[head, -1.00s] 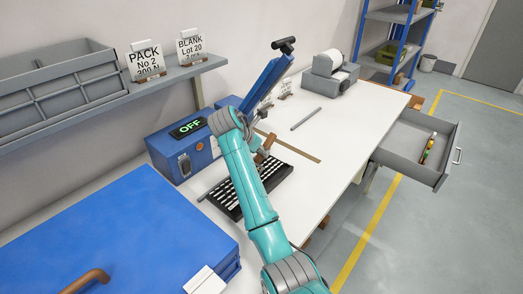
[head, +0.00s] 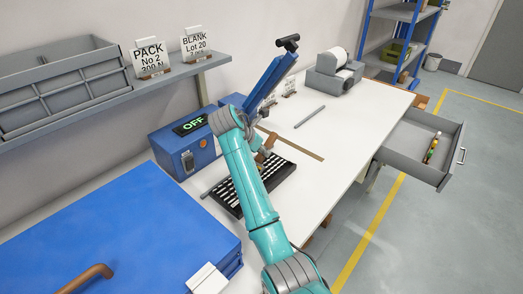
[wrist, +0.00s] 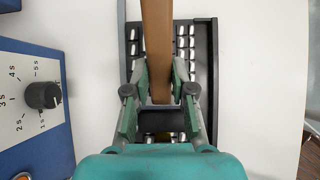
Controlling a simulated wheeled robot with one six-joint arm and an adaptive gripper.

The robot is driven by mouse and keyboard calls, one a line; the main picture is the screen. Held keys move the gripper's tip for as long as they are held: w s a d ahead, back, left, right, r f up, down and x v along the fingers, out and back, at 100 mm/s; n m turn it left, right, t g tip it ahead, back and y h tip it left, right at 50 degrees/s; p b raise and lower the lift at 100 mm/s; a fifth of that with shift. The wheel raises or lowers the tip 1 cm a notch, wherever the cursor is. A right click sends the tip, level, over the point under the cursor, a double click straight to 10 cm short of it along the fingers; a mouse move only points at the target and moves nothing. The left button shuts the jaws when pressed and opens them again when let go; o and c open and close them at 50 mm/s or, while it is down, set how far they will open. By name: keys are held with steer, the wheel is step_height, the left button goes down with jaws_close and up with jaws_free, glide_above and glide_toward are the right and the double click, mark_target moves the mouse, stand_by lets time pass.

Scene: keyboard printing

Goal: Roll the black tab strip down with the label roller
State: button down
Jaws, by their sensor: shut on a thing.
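My gripper (wrist: 160,95) is shut on the brown handle of the label roller (wrist: 157,45). In the head view the roller's handle (head: 269,144) shows above the black keyboard tray (head: 284,171), partly hidden by my arm. The tray (wrist: 214,70) lies under the gripper in the wrist view, with rows of white-topped keys on both sides of the handle. A plain black band (wrist: 160,116) shows between the fingers; I cannot tell whether it is the tab strip. The roller's contact with it is hidden.
A blue box with a green OFF display (head: 188,127) stands left of the tray, its dial (wrist: 42,95) close to the gripper. A blue press arm (head: 268,82) rises behind. A grey rod (head: 309,117) lies on the white table; an open drawer (head: 412,165) juts out at right.

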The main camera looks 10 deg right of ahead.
mark_target(267, 144)
steer(key=shift+w+d, duration=0.55)
steer(key=shift+d, duration=0.15)
steer(key=shift+w+d, duration=0.5)
steer(key=shift+d, duration=0.2)
stand_by(0.6)
steer(key=shift+s+a, duration=0.55)
steer(key=shift+a, duration=0.2)
steer(key=shift+s+a, duration=0.5)
steer(key=shift+a, duration=0.2)
stand_by(1.0)
steer(key=shift+r, duration=4.05)
